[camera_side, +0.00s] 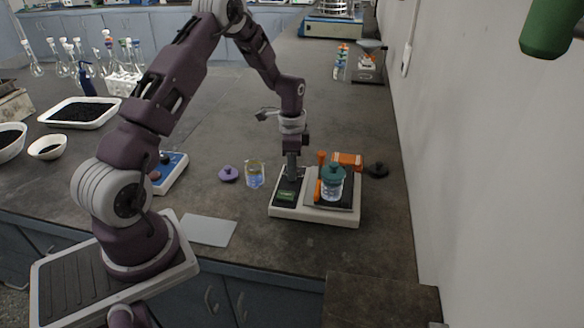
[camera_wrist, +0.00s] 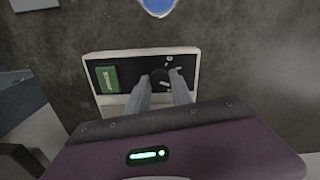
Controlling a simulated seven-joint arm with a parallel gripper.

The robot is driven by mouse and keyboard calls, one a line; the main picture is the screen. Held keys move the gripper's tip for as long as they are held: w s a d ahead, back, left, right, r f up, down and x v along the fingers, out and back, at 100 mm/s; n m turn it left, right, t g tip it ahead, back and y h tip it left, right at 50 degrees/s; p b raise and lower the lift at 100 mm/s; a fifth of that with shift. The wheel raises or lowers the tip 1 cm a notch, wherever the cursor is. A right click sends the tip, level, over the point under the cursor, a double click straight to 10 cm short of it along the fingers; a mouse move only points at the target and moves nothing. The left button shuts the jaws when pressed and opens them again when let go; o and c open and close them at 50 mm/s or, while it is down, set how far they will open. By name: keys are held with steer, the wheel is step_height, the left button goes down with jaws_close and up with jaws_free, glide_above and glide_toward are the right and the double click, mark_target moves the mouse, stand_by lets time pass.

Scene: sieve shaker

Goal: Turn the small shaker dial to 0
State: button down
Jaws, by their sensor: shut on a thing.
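The small shaker (camera_side: 345,218) is a low beige box near the bench front, with a dark control panel and a green display (camera_side: 286,196) on its left part. My gripper (camera_side: 291,178) points straight down onto that panel; in the side view it hides the dial. In the wrist view, the panel has the green display (camera_wrist: 108,77) at left and the dark small dial (camera_wrist: 159,76) at centre, with white marks around it. My gripper (camera_wrist: 160,82) has its two fingers shut on the dial, one on each side. The dial's exact setting is too small to read.
A jar with a teal lid (camera_side: 332,172) stands on the shaker's platform between orange clamps (camera_side: 347,159). A black knob-like piece (camera_side: 377,170) lies at right. A beaker (camera_side: 254,177) and purple lid (camera_side: 228,174) stand left. The wall (camera_side: 470,170) bounds the right side.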

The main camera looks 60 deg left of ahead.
steer(key=shift+n, duration=0.3)
steer(key=n, duration=0.7)
steer(key=shift+r+n, duration=0.1)
steer(key=shift+n, duration=0.2)
steer(key=n, duration=0.3)
steer(key=shift+n, duration=2.4)
steer(key=c, duration=1.1)
jaws_free()
